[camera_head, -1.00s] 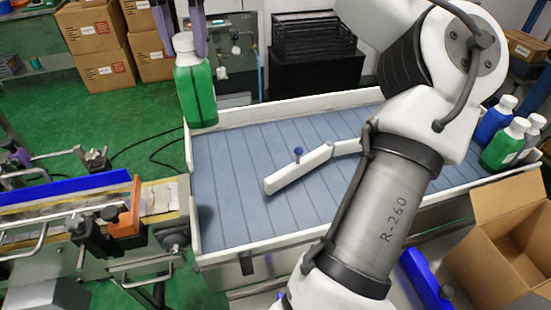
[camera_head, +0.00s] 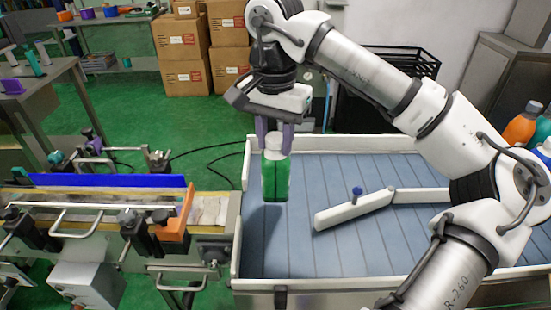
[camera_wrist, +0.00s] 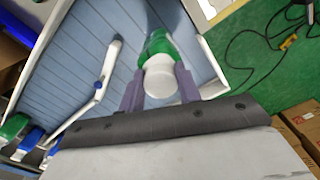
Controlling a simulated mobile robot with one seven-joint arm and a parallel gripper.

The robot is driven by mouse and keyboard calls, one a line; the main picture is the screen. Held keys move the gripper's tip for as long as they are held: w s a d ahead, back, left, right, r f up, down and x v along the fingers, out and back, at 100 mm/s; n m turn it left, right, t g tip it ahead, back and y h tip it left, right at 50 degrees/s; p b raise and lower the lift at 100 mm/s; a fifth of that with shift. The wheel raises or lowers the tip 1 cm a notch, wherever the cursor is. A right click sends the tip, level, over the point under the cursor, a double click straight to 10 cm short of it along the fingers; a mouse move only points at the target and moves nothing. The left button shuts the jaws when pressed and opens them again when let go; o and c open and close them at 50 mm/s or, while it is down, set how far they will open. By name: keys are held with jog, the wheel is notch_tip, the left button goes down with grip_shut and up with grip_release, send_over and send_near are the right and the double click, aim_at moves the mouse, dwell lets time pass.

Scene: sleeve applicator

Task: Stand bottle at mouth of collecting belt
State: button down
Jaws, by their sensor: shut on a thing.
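A green bottle with a white cap and pale shoulder (camera_head: 275,177) hangs upright in my gripper (camera_head: 274,137), above the left end of the blue-grey slatted collecting belt (camera_head: 285,245). My gripper's purple fingers are shut on its white top. In the wrist view the bottle's white cap (camera_wrist: 160,78) sits between the two fingers (camera_wrist: 160,92), with its green body beyond. A dark shadow lies on the belt below the bottle, so it appears to be held above the surface. The belt's mouth is at its left end, beside the narrow conveyor (camera_head: 208,210).
A white angled guide arm (camera_head: 355,208) with a blue knob crosses the belt right of the bottle. Raised white walls (camera_head: 240,220) edge the belt. An orange block (camera_head: 176,225) and blue rail (camera_head: 105,181) stand on the left conveyor. Other bottles (camera_head: 522,125) stand at far right.

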aim_at(275, 161)
jog(key=shift+f, duration=2.65)
jog(key=shift+f, duration=0.15)
jog(key=c, duration=1)
grip_release()
notch_tip(275, 161, up, 12)
jog(key=shift+r, duration=0.25)
